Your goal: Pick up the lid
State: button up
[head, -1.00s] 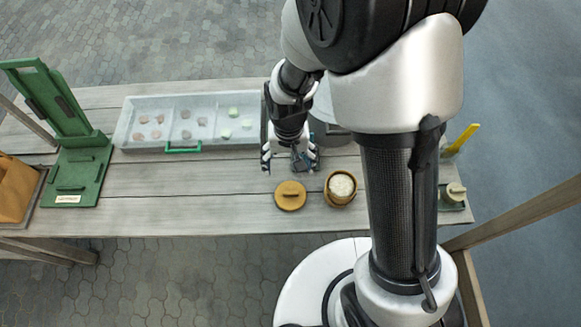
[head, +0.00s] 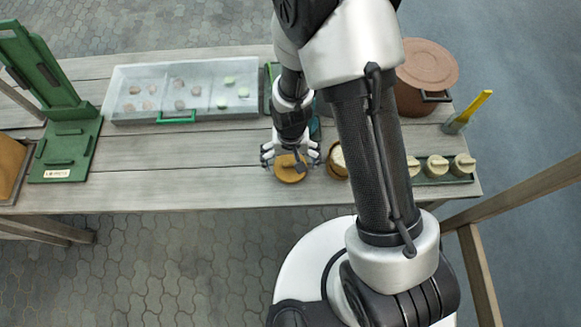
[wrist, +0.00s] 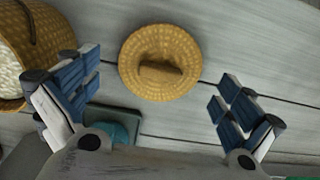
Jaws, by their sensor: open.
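The lid (head: 290,174) is a round, tan woven disc with a raised bar handle across its top. It lies flat on the wooden table near the front edge. The wrist view shows the whole lid (wrist: 160,62) ahead of my fingers, roughly midway between them. My gripper (head: 291,160) is above the lid's far side and covers part of it in the head view. The wrist view shows my gripper (wrist: 152,105) open and empty, with blue-padded fingers apart. A woven pot (head: 338,160) with pale contents stands just right of the lid, partly hidden by my arm.
A divided tray (head: 140,116) with small pieces lies at the back left. A green stand (head: 66,160) is at the left. A brown round-topped vessel (head: 427,65) and a rack of pale stamps (head: 437,168) are at the right. Table left of the lid is clear.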

notch_tip(320, 180, down, 2)
jog(key=shift+f, duration=0.1)
jog(key=shift+c, duration=0.5)
jog(key=c, duration=0.7)
